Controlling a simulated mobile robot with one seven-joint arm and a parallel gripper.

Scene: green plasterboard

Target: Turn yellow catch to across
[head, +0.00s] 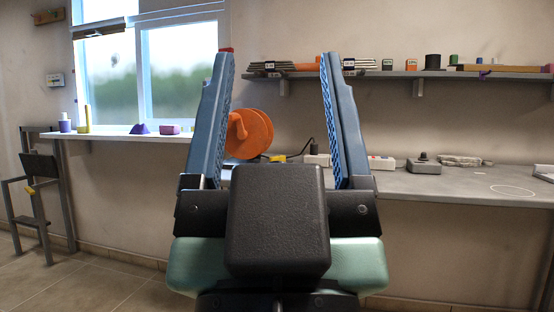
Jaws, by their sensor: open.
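A small yellow piece (30,191), which looks like the yellow catch, is on a dark grey metal frame (68,200) against the wall at the far left. It is small in the picture; it looks slightly tilted, and I cannot tell its exact turn position. My gripper (277,60) is in the middle foreground, with its two blue fingers pointing up and spread wide apart. It is open, with nothing held between the fingers. It is well to the right of the yellow piece and apart from it.
A grey workbench (455,184) runs along the right, holding an orange reel (250,134) and small boxes. A shelf (400,75) with blocks hangs above. A white windowsill (115,136) holds several small objects. Tiled floor (100,285) is open at the lower left.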

